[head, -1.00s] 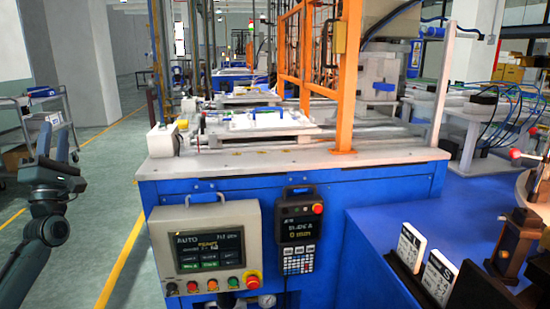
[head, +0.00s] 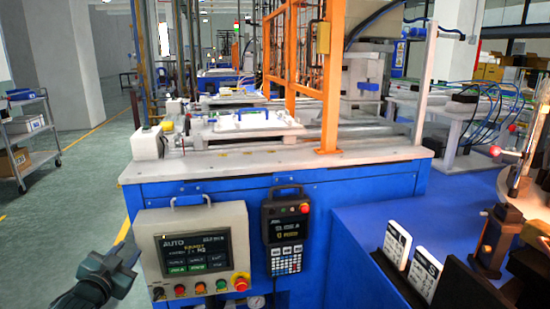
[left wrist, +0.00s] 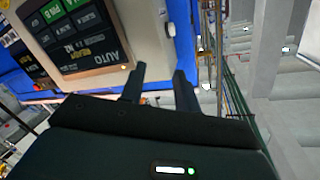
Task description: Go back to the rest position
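My left gripper (head: 122,262) is low at the left of the head view, just left of the beige control panel (head: 148,228). In the left wrist view its two fingers (left wrist: 160,76) stand apart with nothing between them, so it is open and empty. The control panel (left wrist: 118,30) with its lit screen (left wrist: 88,38) shows close by in that view, and I see no contact. My right gripper is in neither view.
The blue machine (head: 340,200) with a pale top (head: 250,160) fills the middle. A dark keypad unit (head: 285,235) hangs beside the panel. Two white cards (head: 397,243) stand on the blue surface at right. A trolley (head: 30,150) stands on the open floor at left.

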